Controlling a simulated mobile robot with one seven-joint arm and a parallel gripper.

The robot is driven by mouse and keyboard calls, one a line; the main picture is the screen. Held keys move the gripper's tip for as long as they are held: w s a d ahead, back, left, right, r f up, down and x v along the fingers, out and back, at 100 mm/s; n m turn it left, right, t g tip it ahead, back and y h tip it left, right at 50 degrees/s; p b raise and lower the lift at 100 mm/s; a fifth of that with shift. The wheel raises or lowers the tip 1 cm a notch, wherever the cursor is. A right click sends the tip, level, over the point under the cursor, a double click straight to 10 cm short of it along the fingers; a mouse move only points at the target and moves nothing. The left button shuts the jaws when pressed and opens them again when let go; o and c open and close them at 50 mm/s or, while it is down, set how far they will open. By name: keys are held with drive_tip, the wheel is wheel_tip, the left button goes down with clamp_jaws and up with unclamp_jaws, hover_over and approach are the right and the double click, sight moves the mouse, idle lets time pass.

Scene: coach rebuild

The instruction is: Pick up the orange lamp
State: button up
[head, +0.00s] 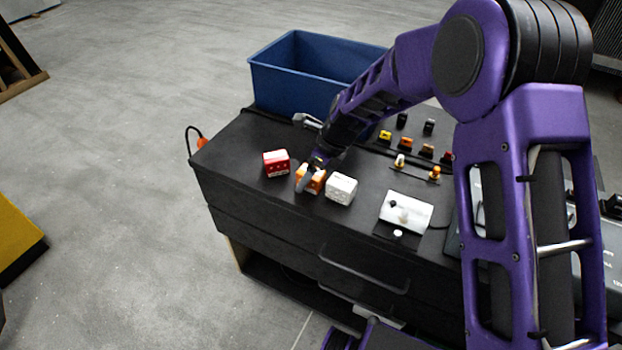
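The orange lamp (317,183) is a small block on the black bench top, in the middle of a row of three blocks. The finger and the gripper hide part of the lamp. I cannot tell whether the fingers press on it or only stand around it. The lamp appears to be at the level of the bench top.
A red block (276,163) stands close on the left and a white block (341,189) close on the right. A blue bin (290,75) is behind. Small yellow, orange and black parts and a white switch plate (406,211) lie to the right.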

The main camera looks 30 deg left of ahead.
drive_tip(key=c, duration=1.4)
clamp_jaws()
